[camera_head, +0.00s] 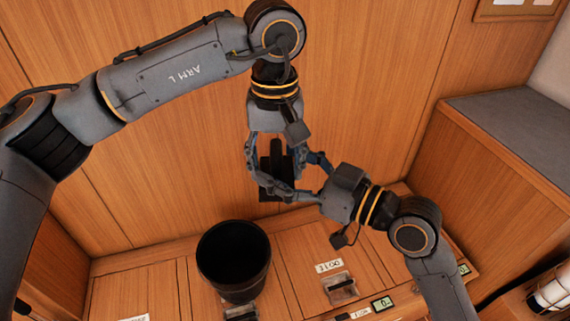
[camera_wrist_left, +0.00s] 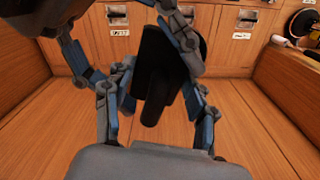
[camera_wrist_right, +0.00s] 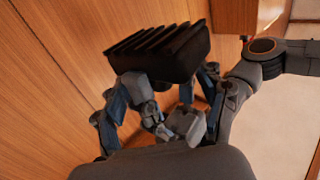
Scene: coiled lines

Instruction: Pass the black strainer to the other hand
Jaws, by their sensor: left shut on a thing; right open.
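The black strainer (camera_head: 275,160) is upright in the middle of the head view, in front of the wood wall. My left gripper (camera_head: 270,178) points down from above and is shut on it. My right gripper (camera_head: 297,176) reaches in from the right, its fingers open around the strainer's lower part; contact cannot be told. In the left wrist view the strainer (camera_wrist_left: 160,70) shows as a dark shape between fingers of both grippers.
A black bin (camera_head: 235,250) stands open below, on a wood surface with labelled panels and latches (camera_head: 340,287). A grey-topped cabinet (camera_head: 515,125) stands at the right. A wood wall (camera_head: 365,80) rises close behind both grippers.

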